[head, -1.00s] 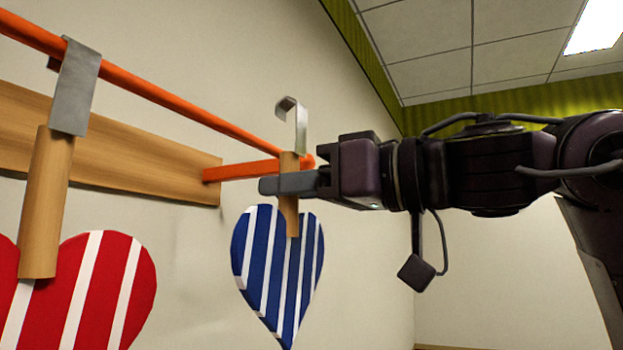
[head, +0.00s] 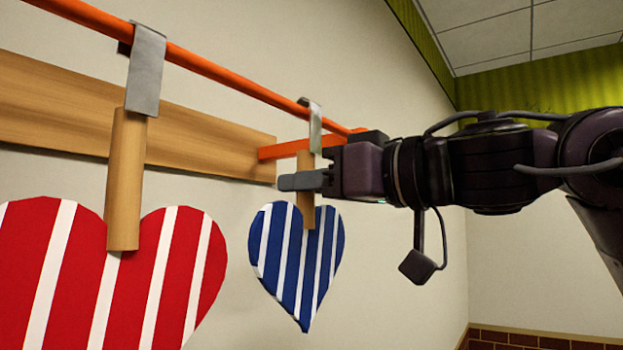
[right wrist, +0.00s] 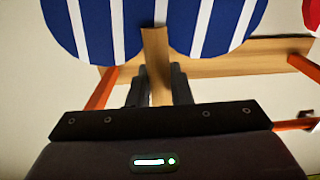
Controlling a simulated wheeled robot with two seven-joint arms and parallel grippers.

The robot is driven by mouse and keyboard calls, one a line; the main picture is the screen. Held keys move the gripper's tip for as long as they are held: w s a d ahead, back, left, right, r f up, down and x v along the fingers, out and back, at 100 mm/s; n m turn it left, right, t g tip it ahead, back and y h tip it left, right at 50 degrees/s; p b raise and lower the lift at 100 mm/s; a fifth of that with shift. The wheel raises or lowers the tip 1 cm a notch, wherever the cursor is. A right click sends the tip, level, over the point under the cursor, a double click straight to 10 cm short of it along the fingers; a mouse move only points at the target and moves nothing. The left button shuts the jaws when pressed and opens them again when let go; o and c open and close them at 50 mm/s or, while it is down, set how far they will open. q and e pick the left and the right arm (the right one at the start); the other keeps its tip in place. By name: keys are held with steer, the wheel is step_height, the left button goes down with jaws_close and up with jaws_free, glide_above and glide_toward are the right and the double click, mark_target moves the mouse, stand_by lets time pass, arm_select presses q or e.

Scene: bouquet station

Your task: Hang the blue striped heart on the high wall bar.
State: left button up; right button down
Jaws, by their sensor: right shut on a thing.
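The blue striped heart (head: 297,262) has a wooden stem and a grey metal hook (head: 314,130) on top. My right gripper (head: 305,181) is shut on the wooden stem, just below the hook. The hook's top overlaps the orange high wall bar (head: 225,74) near its right end; I cannot tell whether it rests on it. In the right wrist view the heart (right wrist: 98,28) fills the top, and its stem (right wrist: 158,62) stands between the fingers of my right gripper (right wrist: 158,92). My left gripper is not in view.
A red striped heart (head: 120,275) hangs by its hook (head: 146,70) on the same bar, to the left. A wooden board (head: 60,110) on the wall carries the bar's orange bracket (head: 285,149). The wall right of my gripper is clear.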

steer(key=shift+f, duration=0.25)
steer(key=c, duration=1.2)
jaws_free()
steer(key=shift+c, duration=0.2)
steer(key=shift+s+d+b, duration=0.15)
steer(key=shift+d+b, duration=0.05)
steer(key=shift+b, duration=0.1)
steer(key=b+v, duration=0.3)
steer(key=v, duration=0.4)
steer(key=shift+b, duration=0.35)
